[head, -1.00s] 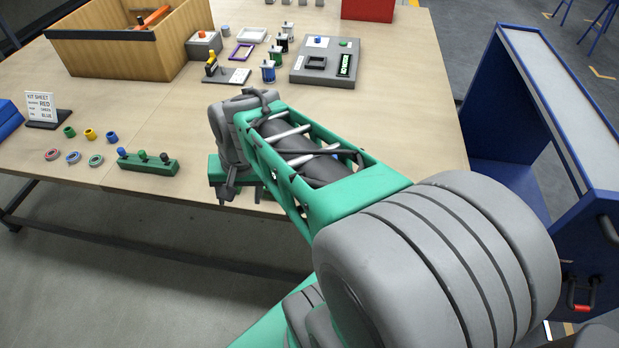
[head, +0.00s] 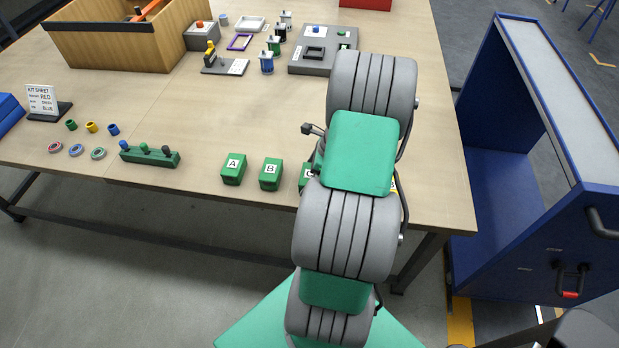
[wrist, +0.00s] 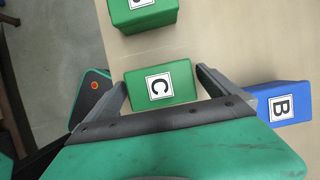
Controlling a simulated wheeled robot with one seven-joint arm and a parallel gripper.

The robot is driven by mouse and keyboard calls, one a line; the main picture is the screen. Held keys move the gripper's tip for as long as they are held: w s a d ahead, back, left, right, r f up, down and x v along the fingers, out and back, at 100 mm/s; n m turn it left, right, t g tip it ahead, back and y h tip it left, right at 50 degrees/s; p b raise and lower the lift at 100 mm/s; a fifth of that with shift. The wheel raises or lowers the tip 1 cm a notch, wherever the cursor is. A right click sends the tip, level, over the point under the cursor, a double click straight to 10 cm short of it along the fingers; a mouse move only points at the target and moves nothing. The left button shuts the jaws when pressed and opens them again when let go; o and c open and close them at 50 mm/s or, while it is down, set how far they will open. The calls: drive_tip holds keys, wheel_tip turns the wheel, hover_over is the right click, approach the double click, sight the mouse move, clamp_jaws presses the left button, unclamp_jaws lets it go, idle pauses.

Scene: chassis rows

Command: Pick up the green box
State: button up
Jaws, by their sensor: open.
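Green boxes with white letter labels stand along the table's front edge: box A (head: 233,170), box B (head: 270,174) and, partly hidden by my arm, a third (head: 306,178). In the wrist view a green box labelled C (wrist: 180,76) lies between the fingers of my gripper (wrist: 160,79). The fingers are apart, one at each side of it. I cannot tell how deep the box sits between them. Another green box (wrist: 143,12) shows at the top of the wrist view. In the head view my gripper is hidden behind my arm.
A blue box labelled B (wrist: 283,105) stands just right of the right finger in the wrist view. A green block with pegs (head: 150,156) and small rings lie to the left. A blue cart (head: 500,180) stands right of the table (head: 200,120).

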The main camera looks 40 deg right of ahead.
drive_tip(key=c, duration=1.6)
